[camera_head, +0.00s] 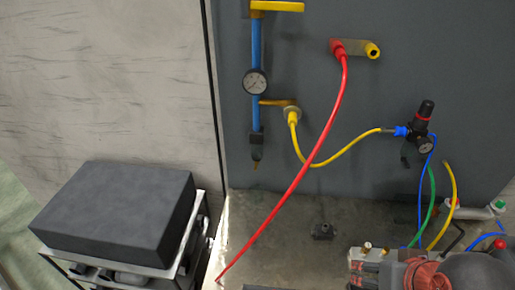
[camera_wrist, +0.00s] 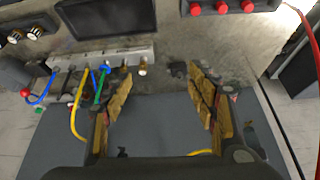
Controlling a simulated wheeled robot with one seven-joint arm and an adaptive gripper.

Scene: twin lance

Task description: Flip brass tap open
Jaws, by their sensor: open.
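A yellow-brass lever (camera_head: 277,6) sits at the top of the blue pipe on the grey panel. A smaller brass fitting (camera_head: 278,102) branches off below the gauge, with a yellow hose on it. I cannot tell for sure which one is the brass tap. In the wrist view my gripper (camera_wrist: 160,80) is open and empty, its two brown-padded fingers wide apart. A metal manifold (camera_wrist: 105,57) with a small brass fitting (camera_wrist: 143,67) lies beyond the fingers. No finger visibly touches anything.
A red hose (camera_head: 318,150) hangs across the panel from a fitting at the top. A black regulator (camera_head: 424,118) with yellow, blue and green hoses is at the right. A dark box (camera_head: 115,213) stands on a frame at the lower left. Red buttons (camera_wrist: 221,8) show in the wrist view.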

